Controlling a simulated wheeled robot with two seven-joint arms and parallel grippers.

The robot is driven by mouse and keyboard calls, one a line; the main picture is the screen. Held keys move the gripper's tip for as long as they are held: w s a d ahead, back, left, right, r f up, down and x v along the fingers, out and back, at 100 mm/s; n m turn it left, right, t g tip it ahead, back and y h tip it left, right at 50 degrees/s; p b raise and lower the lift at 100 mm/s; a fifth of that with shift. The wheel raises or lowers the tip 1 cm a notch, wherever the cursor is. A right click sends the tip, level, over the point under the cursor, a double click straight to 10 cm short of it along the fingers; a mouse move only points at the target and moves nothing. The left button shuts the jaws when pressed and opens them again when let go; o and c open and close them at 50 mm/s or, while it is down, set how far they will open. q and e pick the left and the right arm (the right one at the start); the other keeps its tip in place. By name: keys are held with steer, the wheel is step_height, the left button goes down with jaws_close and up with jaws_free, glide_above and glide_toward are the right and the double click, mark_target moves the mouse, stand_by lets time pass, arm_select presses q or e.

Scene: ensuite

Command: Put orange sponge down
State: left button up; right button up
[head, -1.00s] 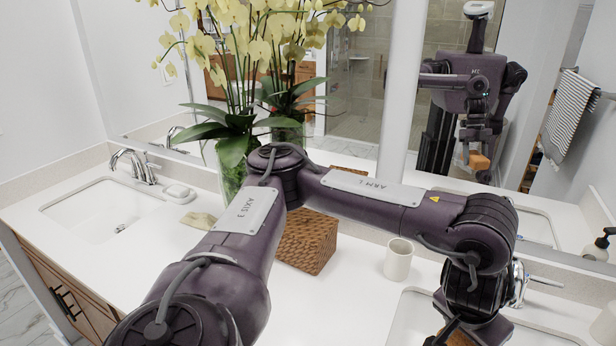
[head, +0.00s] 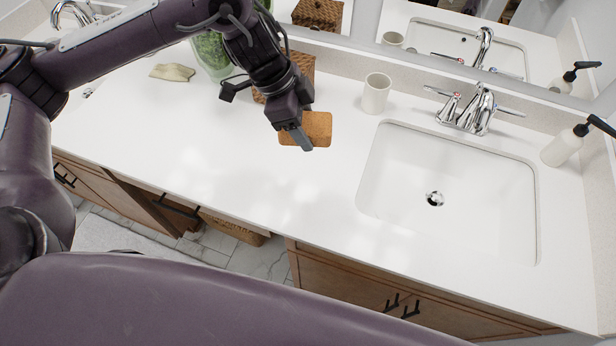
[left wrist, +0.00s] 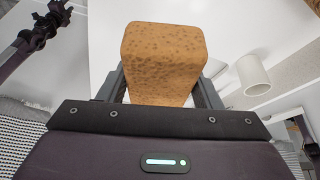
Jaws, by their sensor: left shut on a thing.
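The orange sponge (head: 318,126) is a porous brownish-orange block. My left gripper (head: 301,139) is shut on it, over the white counter (head: 230,160) between the woven box and the right sink. In the left wrist view the sponge (left wrist: 163,62) sits between the two fingers of the left gripper (left wrist: 163,95). I cannot tell whether its underside touches the counter. My right gripper is not in view.
A pale cup (head: 376,94) stands just right of the sponge, with the right sink (head: 450,190) beyond it. A woven box (head: 300,66) and a glass vase (head: 212,55) are behind. A folded cloth (head: 172,72) lies left. The counter in front is clear.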

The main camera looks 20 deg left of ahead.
arm_select(q)
steer(key=m, duration=0.1)
steer(key=d+r+m+g, duration=0.1)
steer(key=shift+m, duration=0.3)
steer(key=shift+f+m, duration=0.1)
steer(key=shift+m, duration=0.2)
steer(key=b, duration=0.1)
glide_above(314, 187)
steer(key=a, duration=0.1)
step_height(314, 187, down, 15)
steer(key=shift+a+f, duration=0.1)
steer(key=shift+a, duration=0.05)
step_height(314, 187, down, 4)
steer(key=shift+f, duration=0.35)
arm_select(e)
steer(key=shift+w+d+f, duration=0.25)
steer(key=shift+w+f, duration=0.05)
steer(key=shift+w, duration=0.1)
